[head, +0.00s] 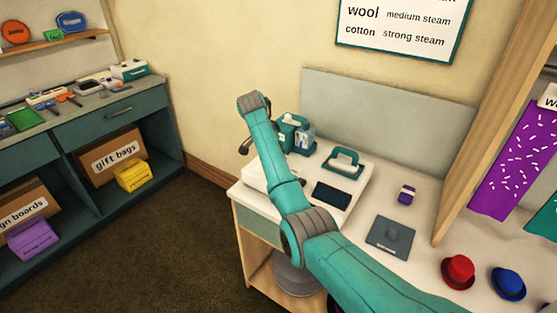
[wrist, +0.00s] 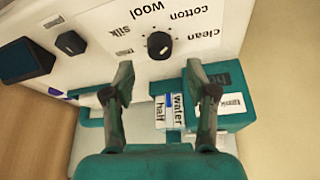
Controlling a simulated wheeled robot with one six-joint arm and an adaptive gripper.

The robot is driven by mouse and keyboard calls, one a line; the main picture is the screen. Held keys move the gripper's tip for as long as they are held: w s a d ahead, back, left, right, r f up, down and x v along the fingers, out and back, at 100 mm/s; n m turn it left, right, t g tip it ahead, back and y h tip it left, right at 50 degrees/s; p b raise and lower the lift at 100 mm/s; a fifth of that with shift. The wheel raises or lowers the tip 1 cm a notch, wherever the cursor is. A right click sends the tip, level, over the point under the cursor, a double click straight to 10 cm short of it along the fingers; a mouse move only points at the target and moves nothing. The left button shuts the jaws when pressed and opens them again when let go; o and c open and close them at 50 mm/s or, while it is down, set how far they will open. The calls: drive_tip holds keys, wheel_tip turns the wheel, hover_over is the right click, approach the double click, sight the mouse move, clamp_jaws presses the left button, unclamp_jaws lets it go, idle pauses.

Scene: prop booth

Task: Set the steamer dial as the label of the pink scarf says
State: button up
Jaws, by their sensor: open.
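The steamer is a white unit (head: 355,187) on the counter, with a teal tank part (head: 297,134) at its back. In the wrist view its black round dial (wrist: 160,45) is ringed by upside-down words, including silk, wool, cotton and clean. Its pointer direction is too small to tell. My gripper (wrist: 160,70) is open and empty, its two fingers apart on either side below the dial, not touching it. In the head view my gripper (head: 246,146) is mostly hidden behind my arm. No pink scarf or its label is seen; a purple scarf with white flecks (head: 513,165) hangs at right.
A second black knob (wrist: 71,43) and a dark screen (wrist: 24,60) sit left of the dial. A water tank label (wrist: 173,109) reads "water half". The wall sign (head: 403,28) reads wool medium steam, cotton strong steam. Red (head: 458,271) and blue hats (head: 508,283) stand right.

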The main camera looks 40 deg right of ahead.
drive_tip(key=v, duration=0.7)
idle(0.4)
